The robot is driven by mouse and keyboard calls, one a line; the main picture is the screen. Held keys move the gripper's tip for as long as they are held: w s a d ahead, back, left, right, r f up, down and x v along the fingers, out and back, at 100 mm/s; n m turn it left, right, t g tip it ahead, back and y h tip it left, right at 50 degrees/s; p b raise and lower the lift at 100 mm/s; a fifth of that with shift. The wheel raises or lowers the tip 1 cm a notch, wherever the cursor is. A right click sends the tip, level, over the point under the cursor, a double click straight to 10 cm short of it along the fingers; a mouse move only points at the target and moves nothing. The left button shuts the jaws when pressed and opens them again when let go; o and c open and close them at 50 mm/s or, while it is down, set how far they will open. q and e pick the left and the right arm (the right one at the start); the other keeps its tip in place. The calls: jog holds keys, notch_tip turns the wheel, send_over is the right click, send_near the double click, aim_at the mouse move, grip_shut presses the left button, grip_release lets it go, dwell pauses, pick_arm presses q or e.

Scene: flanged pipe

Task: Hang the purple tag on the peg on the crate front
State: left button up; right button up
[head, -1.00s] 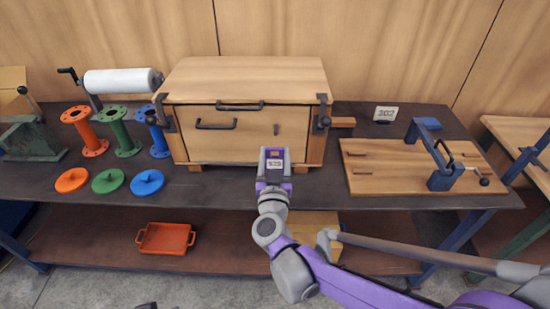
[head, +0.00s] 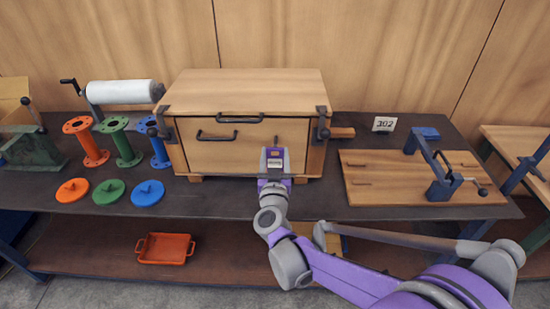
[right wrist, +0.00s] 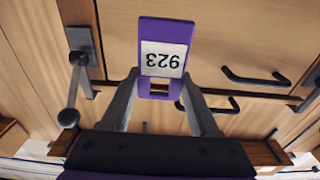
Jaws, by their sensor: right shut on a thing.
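The purple tag with a white label (right wrist: 164,60) is held in my right gripper (right wrist: 160,95). In the right wrist view the label reads 923 upside down, and a slot shows near the fingertips. In the head view the tag (head: 275,155) stands in front of the wooden crate (head: 190,152). The short peg (head: 276,139) on the crate front shows just above the tag's upper edge. I cannot tell the gap between tag and peg. My right gripper (head: 274,170) is shut on the tag. My left gripper is out of view.
Dark handles (head: 216,135) and a corner latch (head: 323,132) stick out from the crate. Flanged pipes (head: 119,142) and round discs (head: 148,194) stand left on the dark bench (head: 230,205). A wooden board with a blue clamp (head: 440,185) is at right.

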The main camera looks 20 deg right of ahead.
aim_at(276, 145)
jog(key=shift+f+p+x, duration=0.2)
jog(key=shift+p+x, duration=0.5)
jog(key=shift+x, duration=1.5)
jog(key=shift+w+d+f, duration=0.1)
jog(key=shift+w+f, duration=0.15)
jog(key=shift+w, duration=0.1)
jog(key=shift+w+b, duration=0.1)
jog(key=shift+b, duration=0.2)
jog(key=shift+w+d, duration=0.1)
jog(key=shift+w, duration=0.05)
jog(key=o, duration=1.4)
jog(key=shift+s+f+b, duration=0.35)
jog(key=shift+f+b, duration=0.35)
jog(key=shift+f, duration=0.05)
jog(key=shift+s+f+b, duration=0.3)
jog(key=shift+f+b, duration=0.35)
jog(key=shift+f, duration=0.1)
